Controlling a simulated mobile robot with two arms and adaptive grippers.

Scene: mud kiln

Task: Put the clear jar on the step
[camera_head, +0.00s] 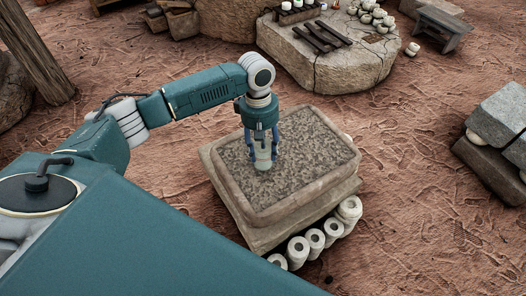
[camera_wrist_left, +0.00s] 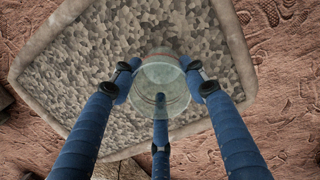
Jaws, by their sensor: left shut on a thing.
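The clear jar (camera_head: 263,160) is held upright in my left gripper (camera_head: 263,148), whose blue fingers are shut around it. In the left wrist view the clear jar (camera_wrist_left: 160,85) sits between the three blue fingers of the left gripper (camera_wrist_left: 160,95). The jar is over the speckled top of a raised stone slab (camera_head: 308,185). I cannot tell whether its base touches the slab. The right gripper does not show. No thing is plainly recognisable as the step apart from this slab, and I cannot tell if it is the step.
Several pale rolled cylinders (camera_head: 315,238) lie under the slab's front edge. A round stone table (camera_head: 325,60) with small pots and dark bars stands behind. A wooden stool (camera_head: 440,28) is at the back right, and grey blocks (camera_head: 500,115) are at the right. Bare earth lies between.

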